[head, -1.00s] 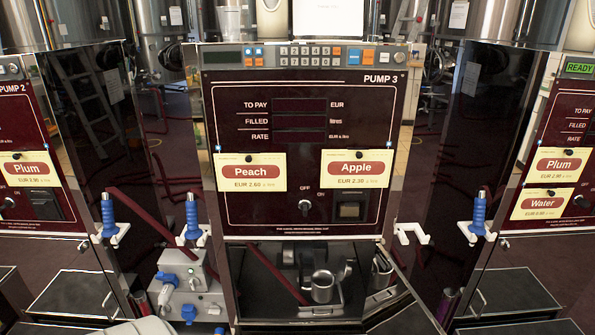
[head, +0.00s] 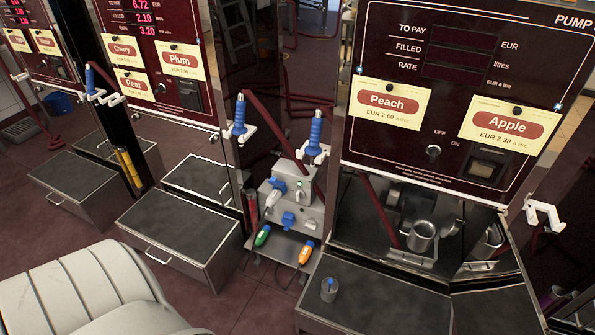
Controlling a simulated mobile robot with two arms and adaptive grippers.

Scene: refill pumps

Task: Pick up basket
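I cannot make out a basket in the head view. Neither of my grippers shows in it. Pump 3 (head: 440,60) stands at the right with its Peach label (head: 388,102) and Apple label (head: 508,124). A metal mug (head: 421,238) stands in the recess below its panel. A small grey cup with a blue spot (head: 329,290) stands on the dark-topped box (head: 375,300) in front of this pump.
Two blue-handled nozzles (head: 239,118) (head: 314,136) hang left of Pump 3. A grey unit (head: 295,200) stands below them, with a green-handled tool (head: 262,236) and an orange-handled tool (head: 306,252) in front. Dark-topped drawer boxes (head: 180,235) jut out at the left.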

